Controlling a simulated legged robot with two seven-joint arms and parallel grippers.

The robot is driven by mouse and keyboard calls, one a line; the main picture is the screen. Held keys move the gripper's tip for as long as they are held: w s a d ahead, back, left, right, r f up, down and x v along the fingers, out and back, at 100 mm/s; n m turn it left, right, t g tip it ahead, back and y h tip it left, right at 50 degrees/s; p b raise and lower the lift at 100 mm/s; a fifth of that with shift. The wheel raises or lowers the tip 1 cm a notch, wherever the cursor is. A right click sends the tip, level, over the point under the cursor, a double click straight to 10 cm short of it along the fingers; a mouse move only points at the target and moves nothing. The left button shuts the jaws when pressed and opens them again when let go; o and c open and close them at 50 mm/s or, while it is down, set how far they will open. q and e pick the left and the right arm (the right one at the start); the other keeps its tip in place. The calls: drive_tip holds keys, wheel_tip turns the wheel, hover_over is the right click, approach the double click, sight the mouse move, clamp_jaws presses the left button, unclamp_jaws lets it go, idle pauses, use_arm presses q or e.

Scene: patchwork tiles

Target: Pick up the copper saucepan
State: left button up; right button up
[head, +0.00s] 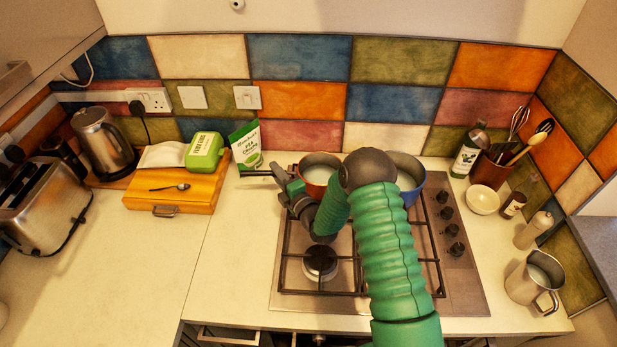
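The copper saucepan (315,177) stands on the back left of the hob, with pale contents inside. Its dark handle (257,173) points left over the worktop edge of the hob. My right gripper (283,178) is at the handle, close to the pan's left side. My arm reaches up across the hob and hides the pan's right side and part of its front. I cannot tell whether the fingers are apart or closed around the handle. My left gripper is out of view.
A blue pot (408,172) stands right of the saucepan, partly behind my arm. A green-and-white packet (246,146) stands just behind the handle. A wooden box (175,192) sits left. A metal jug (536,279) stands right. The front left worktop is clear.

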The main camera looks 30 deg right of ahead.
clamp_jaws()
drive_tip(key=shift+w, duration=0.1)
drive_tip(key=shift+r, duration=0.25)
idle(1.0)
